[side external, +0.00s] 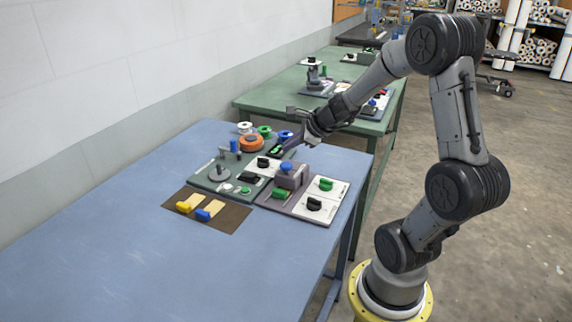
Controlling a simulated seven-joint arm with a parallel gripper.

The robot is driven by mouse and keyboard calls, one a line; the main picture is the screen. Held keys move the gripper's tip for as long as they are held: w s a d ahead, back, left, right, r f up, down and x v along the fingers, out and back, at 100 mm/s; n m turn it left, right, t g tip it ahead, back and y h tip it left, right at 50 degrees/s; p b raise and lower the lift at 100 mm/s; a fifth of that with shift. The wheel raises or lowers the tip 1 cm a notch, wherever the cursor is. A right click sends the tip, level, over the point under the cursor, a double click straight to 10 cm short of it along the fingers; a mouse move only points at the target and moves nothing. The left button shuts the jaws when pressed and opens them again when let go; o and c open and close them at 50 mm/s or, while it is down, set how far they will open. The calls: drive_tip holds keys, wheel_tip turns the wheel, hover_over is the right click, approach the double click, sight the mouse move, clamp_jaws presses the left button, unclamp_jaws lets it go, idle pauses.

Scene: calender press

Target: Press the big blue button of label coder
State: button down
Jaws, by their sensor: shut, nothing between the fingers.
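A big blue button (287,167) sits on top of a grey box-shaped unit (290,180), which looks like the label coder, near the right side of the blue table. My gripper (276,152) is shut and empty. It reaches in from the upper right, and its fingertips show behind and a little left of the blue button, apart from it in the picture. Their exact height above the table is hard to tell. The button's top is in plain view.
Around the unit are green knobs (326,184), a black knob (314,204), an orange spool (251,143) and a blue post (233,146). A brown mat (228,221) holds yellow and blue pieces. The blue table's (130,255) front left is clear. A green table (285,92) stands behind.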

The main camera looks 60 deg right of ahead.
sight(285, 163)
drive_tip(key=shift+f, duration=1.3)
drive_tip(key=shift+f, duration=0.25)
idle(1.0)
drive_tip(key=shift+f, duration=0.2)
drive_tip(key=shift+f, duration=0.85)
idle(0.9)
drive_tip(key=shift+r, duration=1.25)
drive_tip(key=shift+r, duration=2.5)
